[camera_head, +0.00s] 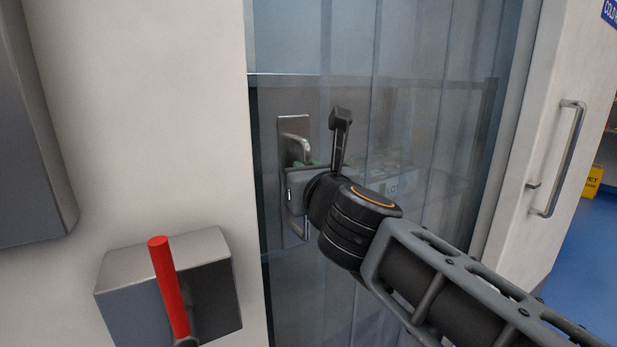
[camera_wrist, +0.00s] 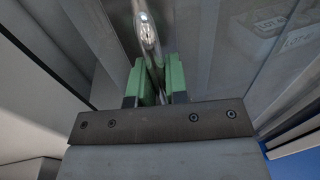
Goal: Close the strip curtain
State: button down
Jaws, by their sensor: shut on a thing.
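The strip curtain (camera_head: 425,95) is a set of clear hanging strips that spans the doorway in the head view. A metal plate with a handle (camera_head: 295,130) is at its left edge. My gripper (camera_head: 312,165) is at this handle, partly hidden behind my wrist. In the wrist view, the green fingers of my gripper (camera_wrist: 159,85) are shut on the shiny handle bar (camera_wrist: 147,35), one finger on each side. The curtain's left edge lies close to the pale door frame at the left.
A grey box with a red lever (camera_head: 165,285) is on the wall at lower left. A white door with a bar handle (camera_head: 560,160) stands at right. A yellow sign (camera_head: 593,181) stands on the blue floor (camera_head: 590,260). A labelled tub shows dimly behind the strips.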

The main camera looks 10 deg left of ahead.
jog(key=shift+a, duration=0.1)
dwell(0.3)
jog(key=c, duration=1.1)
grip_release()
jog(key=shift+c, duration=0.2)
